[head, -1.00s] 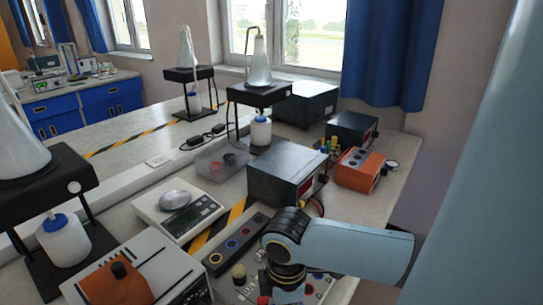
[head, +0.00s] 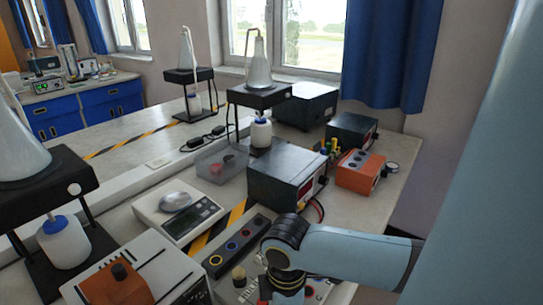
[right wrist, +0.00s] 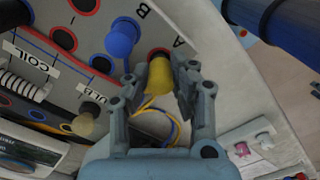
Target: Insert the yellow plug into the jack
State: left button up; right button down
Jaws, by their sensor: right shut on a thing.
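My right gripper (right wrist: 160,85) is shut on the yellow plug (right wrist: 160,76) in the right wrist view, with a finger on each side of it. The far end of the plug is at the red-ringed jack (right wrist: 158,54) by the letter A on the grey panel (right wrist: 195,30). I cannot tell how deep the plug's tip sits. A yellow cable (right wrist: 146,108) and a blue cable run below the plug. In the head view my right arm covers part of the panel and the gripper's fingers do not show. My left gripper is not in view.
A blue plug (right wrist: 121,38) stands on the panel beside the yellow one. In the head view a black socket strip (head: 236,246), a scale (head: 178,212), a dark power supply (head: 288,180) and an orange box (head: 361,172) crowd the bench around my arm.

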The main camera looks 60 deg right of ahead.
jog(key=shift+f, duration=0.65)
jog(key=c, duration=0.6)
grip_release()
jog(key=shift+c, duration=0.2)
notch_tip(320, 180, up, 5)
jog(key=p, duration=0.5)
jog(key=shift+f, duration=0.2)
jog(key=shift+r, duration=0.95)
jog(key=shift+s, duration=0.15)
